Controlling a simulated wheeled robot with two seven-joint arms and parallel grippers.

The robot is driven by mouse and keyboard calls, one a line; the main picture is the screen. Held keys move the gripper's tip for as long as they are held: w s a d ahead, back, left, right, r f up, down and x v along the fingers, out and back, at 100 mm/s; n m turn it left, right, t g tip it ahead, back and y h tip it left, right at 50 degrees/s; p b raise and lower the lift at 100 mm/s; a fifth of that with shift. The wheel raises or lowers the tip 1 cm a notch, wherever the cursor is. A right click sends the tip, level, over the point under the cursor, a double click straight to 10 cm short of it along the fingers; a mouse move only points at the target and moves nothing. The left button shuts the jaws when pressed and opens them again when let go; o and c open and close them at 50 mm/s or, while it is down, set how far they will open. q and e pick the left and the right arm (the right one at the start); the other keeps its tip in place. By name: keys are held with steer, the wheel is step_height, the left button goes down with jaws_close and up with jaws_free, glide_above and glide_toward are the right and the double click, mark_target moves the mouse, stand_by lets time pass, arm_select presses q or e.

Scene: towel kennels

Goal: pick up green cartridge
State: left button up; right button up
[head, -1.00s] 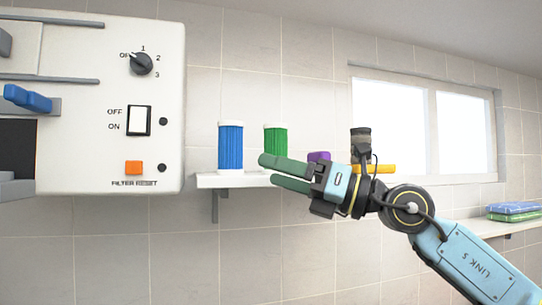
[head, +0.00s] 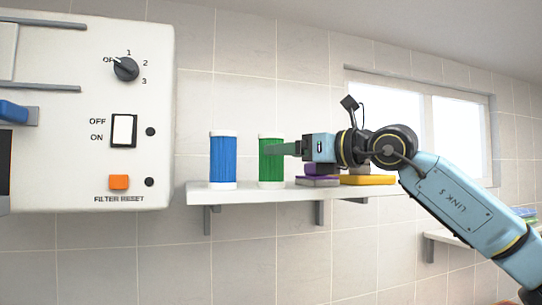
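The green cartridge (head: 268,172), ribbed with white end caps, stands upright on the white wall shelf (head: 240,194). My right gripper (head: 283,149) reaches in from the right at the height of the cartridge's upper half. One dark green finger overlaps the cartridge's front. The other finger is not visible, so I cannot tell whether the fingers are closed on the cartridge. My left gripper is not in view.
A blue cartridge (head: 223,160) stands upright just left of the green one. Purple (head: 312,170), grey (head: 317,182) and yellow (head: 368,180) items lie on the shelf to the right. A white control panel (head: 90,160) is at the left.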

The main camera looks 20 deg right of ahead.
steer(key=p+x, duration=0.1)
steer(key=x, duration=0.2)
steer(key=p+x, duration=0.1)
steer(key=x, duration=0.1)
steer(key=shift+r+p, duration=0.3)
steer(key=shift+p, duration=0.05)
steer(key=shift+w+a, duration=0.15)
steer(key=shift+w, duration=0.05)
steer(key=shift+f, duration=0.1)
steer(key=shift+c, duration=0.5)
steer(key=c, duration=0.9)
steer(key=shift+c, duration=0.6)
